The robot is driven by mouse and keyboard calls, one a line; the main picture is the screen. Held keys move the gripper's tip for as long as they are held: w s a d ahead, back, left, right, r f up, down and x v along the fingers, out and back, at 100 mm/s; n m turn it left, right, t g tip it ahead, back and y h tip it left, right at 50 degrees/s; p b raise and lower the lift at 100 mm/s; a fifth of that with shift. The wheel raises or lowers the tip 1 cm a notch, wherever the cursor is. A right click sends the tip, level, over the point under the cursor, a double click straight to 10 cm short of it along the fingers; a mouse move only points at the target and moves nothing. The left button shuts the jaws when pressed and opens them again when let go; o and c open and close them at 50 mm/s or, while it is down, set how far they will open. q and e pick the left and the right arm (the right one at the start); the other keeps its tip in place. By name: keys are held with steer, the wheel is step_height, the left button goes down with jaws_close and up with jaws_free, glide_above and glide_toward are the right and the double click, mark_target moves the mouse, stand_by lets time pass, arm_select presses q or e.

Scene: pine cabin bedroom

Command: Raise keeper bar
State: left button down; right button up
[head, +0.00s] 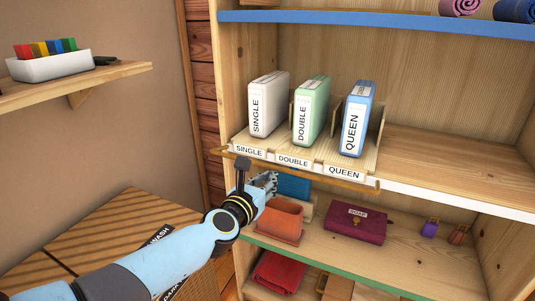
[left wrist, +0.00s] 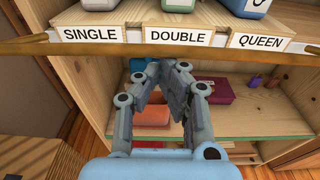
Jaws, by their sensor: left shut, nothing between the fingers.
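The keeper bar (head: 300,168) is a thin golden-brown rod across the front of the shelf, just below the SINGLE, DOUBLE and QUEEN labels. In the left wrist view the bar (left wrist: 200,52) crosses the top of the picture. Behind it stand a white SINGLE box (head: 266,105), a green DOUBLE box (head: 311,112) and a blue QUEEN box (head: 356,120). My left gripper (head: 268,184) is shut and empty, below the bar near its left half. In the left wrist view its fingertips (left wrist: 160,72) show under the DOUBLE label. My right gripper is not in view.
The lower shelf holds an orange bin (head: 279,221), a maroon SOAP box (head: 355,223) and small purple and brown items. A wall shelf at left holds a white tray (head: 50,67). A slatted wooden top (head: 120,225) lies beneath my left arm.

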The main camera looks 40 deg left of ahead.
mark_target(270, 166)
arm_select(q)
steer(key=r+p, duration=0.3)
steer(key=shift+w+r+g, duration=0.1)
steer(key=shift+w+g, duration=0.1)
steer(key=shift+g, duration=0.1)
steer(key=r+p, duration=0.1)
steer(key=w+r+p, duration=0.1)
steer(key=r, duration=0.1)
steer(key=shift+w+a, duration=0.15)
steer(key=shift+a, duration=0.05)
steer(key=shift+w+a+r+p, duration=0.15)
steer(key=shift+w+r+p, duration=0.15)
steer(key=shift+w+r, duration=0.3)
steer(key=shift+w+a+r+p, duration=0.2)
steer(key=shift+w+r+p, duration=0.15)
steer(key=shift+w, duration=0.5)
steer(key=shift+w+a+r+p, duration=0.15)
steer(key=shift+w+r+p, duration=0.15)
steer(key=shift+w+r, duration=0.3)
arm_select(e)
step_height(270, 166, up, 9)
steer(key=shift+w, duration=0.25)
arm_select(q)
steer(key=shift+w+f, duration=0.1)
steer(key=shift+w, duration=0.1)
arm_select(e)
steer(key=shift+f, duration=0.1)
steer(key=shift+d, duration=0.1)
